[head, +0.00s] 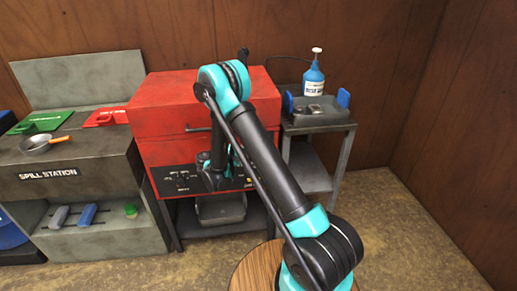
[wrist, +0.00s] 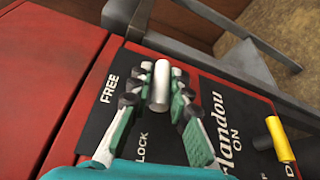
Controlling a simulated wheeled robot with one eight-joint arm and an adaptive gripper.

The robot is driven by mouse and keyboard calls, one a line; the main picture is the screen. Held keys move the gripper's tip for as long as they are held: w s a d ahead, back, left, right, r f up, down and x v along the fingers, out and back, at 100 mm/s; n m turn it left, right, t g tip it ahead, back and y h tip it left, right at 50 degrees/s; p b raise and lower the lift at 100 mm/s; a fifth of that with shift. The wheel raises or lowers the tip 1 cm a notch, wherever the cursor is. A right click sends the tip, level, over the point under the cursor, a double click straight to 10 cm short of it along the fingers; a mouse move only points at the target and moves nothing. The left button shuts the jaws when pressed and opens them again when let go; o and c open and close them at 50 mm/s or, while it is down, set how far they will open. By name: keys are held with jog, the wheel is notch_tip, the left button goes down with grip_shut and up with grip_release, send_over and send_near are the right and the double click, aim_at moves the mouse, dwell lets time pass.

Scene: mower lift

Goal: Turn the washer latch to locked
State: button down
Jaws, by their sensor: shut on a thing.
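The washer latch (wrist: 161,84) shows in the wrist view as a silver rod-shaped handle on a black panel. The word FREE is printed to its left and LOCK below it. My gripper (wrist: 160,98) has a green-padded finger on either side of the handle and is shut on it. Which mark the latch points to is hard to tell. In the head view, my gripper (head: 217,180) is at the front panel of the red washer cabinet (head: 165,105); my arm partly covers the panel, and the latch is not distinguishable there.
A yellow-tipped knob (wrist: 278,138) stands right of the latch, near the word ON. A blue pump bottle (head: 314,75) stands on a side cart at right. The grey spill station (head: 60,175) is at left, with a pan (head: 45,143) on top.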

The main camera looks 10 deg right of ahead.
jog(key=c, duration=1.4)
grip_release()
jog(key=v, duration=1.2)
jog(key=shift+r, duration=0.1)
